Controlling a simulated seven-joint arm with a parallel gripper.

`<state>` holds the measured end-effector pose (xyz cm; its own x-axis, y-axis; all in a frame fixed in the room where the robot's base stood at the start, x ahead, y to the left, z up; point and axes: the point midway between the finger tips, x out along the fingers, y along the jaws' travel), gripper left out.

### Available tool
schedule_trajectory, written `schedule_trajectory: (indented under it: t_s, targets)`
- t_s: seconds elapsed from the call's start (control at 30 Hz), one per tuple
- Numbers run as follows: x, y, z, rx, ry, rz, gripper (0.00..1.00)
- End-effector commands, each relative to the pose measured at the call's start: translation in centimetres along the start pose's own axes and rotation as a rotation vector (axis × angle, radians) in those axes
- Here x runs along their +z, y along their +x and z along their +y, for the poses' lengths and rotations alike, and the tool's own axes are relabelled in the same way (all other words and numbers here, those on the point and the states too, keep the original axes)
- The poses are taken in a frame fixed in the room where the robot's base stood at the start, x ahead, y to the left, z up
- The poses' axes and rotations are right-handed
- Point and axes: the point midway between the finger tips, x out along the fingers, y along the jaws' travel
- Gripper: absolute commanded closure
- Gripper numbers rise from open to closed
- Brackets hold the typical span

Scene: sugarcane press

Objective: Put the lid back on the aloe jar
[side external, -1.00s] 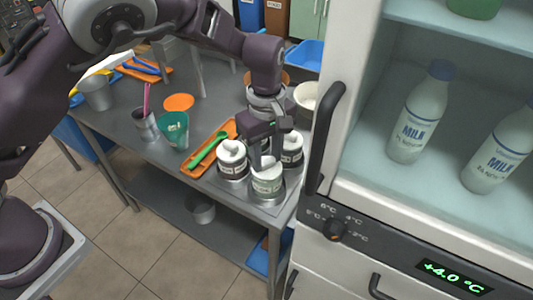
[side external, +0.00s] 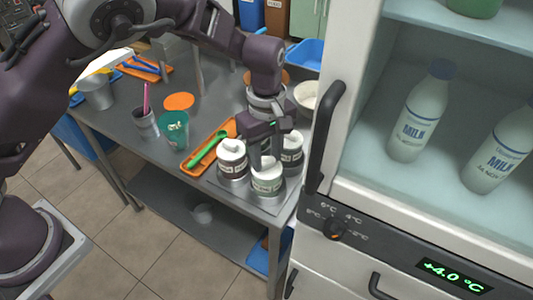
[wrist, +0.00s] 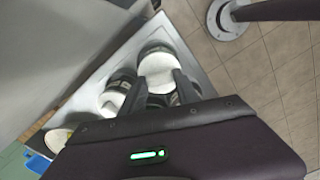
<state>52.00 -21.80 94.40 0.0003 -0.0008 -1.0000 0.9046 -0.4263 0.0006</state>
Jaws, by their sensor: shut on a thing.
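The aloe jar (side external: 267,188), with a pale green label, stands at the front of a group of three jars on the steel table. Its white lid (side external: 268,172) is at the jar's mouth, level or nearly so; I cannot tell whether it is fully seated. My gripper (side external: 265,163) points down over this jar and is shut on the lid. In the wrist view the white lid (wrist: 157,66) lies at the fingertips, and the fingers (wrist: 158,88) hide part of it and the jars behind.
Two dark-labelled jars with white lids stand close by, one left (side external: 232,165) and one behind right (side external: 292,150). An orange tray (side external: 192,168) with a green spoon lies left. The fridge (side external: 318,190) stands close on the right.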

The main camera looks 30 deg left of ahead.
Motion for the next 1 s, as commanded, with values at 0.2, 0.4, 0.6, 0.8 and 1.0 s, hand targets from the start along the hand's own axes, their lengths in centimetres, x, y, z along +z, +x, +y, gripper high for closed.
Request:
schedule_trajectory:
  t_s: [0.2,0.4,0.6,0.8,1.0]
  targets:
    - [0.0,-0.01,0.01,0.0,0.0,0.0,1.0]
    - [0.0,-0.01,0.0,0.0,0.0,0.001,0.38]
    - [0.0,0.0,0.0,0.0,0.0,0.001,0.36]
    - [0.0,0.0,0.0,0.0,0.0,0.001,0.16]
    - [0.0,-0.06,0.01,0.0,0.0,0.001,0.16]
